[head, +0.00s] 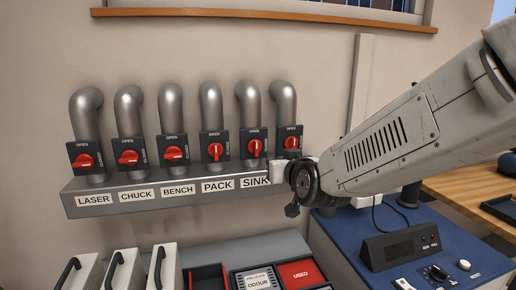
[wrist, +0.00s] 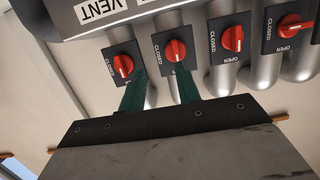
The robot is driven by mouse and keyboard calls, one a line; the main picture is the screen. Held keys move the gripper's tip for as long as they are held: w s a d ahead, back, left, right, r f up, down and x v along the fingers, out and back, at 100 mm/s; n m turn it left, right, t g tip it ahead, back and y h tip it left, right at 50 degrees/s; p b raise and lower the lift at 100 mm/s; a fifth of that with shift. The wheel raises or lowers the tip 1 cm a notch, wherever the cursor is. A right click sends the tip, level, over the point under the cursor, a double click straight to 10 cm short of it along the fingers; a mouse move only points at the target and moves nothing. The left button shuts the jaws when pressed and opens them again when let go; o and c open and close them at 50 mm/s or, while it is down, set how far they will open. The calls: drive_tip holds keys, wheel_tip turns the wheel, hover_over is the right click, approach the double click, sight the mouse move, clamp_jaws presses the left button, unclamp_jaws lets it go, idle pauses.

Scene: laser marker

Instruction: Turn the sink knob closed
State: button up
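The sink knob is a red handle (head: 254,147) on a black plate above the SINK label (head: 255,181). Its handle stands roughly upright, in line with the OPEN mark at the top; CLOSED is on the plate's right side. The wrist view shows it upside down, second from the left (wrist: 176,50). My gripper (wrist: 161,76) is open, with two green fingers apart. The right finger's tip is just below the sink knob in that picture; the left one points between it and the vent knob (wrist: 123,66). I cannot tell whether either finger touches. In the head view my gripper is largely hidden behind my wrist.
The pack knob (head: 215,151) beside it is upright. The bench (head: 174,153), chuck (head: 128,157) and laser (head: 85,161) knobs lie nearly sideways. A grey ledge (head: 150,203) runs beneath. A blue bench (head: 440,240) with a black control box (head: 400,243) stands at lower right.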

sight(257, 146)
drive_tip(key=w+a, duration=0.2)
drive_tip(key=w, duration=0.1)
drive_tip(key=w+a+t, duration=0.1)
drive_tip(key=w+a, duration=0.1)
drive_tip(key=w, duration=0.1)
drive_tip(key=w+a+t, duration=0.1)
drive_tip(key=w+a, duration=0.1)
drive_tip(key=w, duration=0.1)
drive_tip(key=shift+w+r, duration=0.2)
drive_tip(key=shift+r, duration=0.15)
clamp_jaws()
